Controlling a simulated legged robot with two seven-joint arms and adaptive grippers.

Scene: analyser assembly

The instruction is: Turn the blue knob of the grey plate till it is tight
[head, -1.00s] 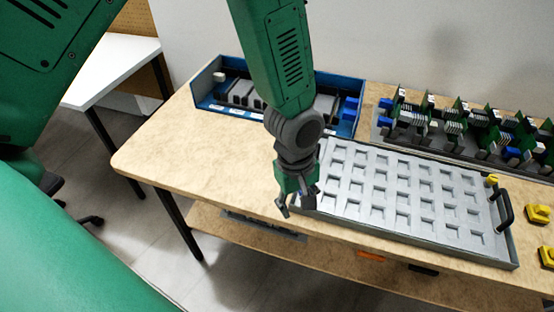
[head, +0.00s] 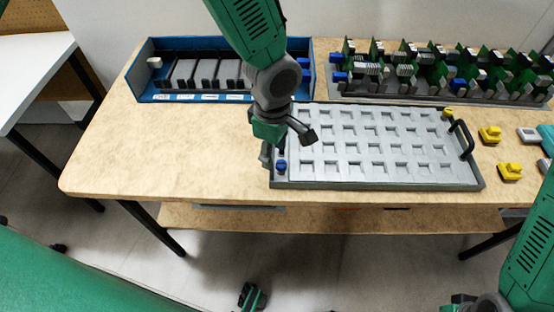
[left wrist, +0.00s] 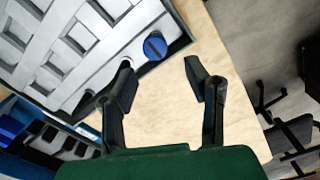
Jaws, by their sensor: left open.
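The grey plate (head: 345,171), with rows of square pockets, lies flat on the table in the head view. Its blue knob (head: 281,165) is at the near left corner; it also shows as a round slotted blue top in the left wrist view (left wrist: 154,46). My left gripper (head: 296,142) is open and empty above the plate's left end, close to the knob. In the left wrist view the fingers (left wrist: 161,79) are spread and the knob shows beyond their tips, not between them. My right gripper (head: 462,301) is partly cut off at the bottom right; its fingers are unclear.
A blue bin (head: 146,87) with dark and grey modules stands behind left. A rack of green circuit boards (head: 440,75) stands behind the plate. A black handle (head: 462,138) and yellow knob (head: 447,113) are at the plate's right. Yellow parts (head: 490,134) lie further right. The table's left is clear.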

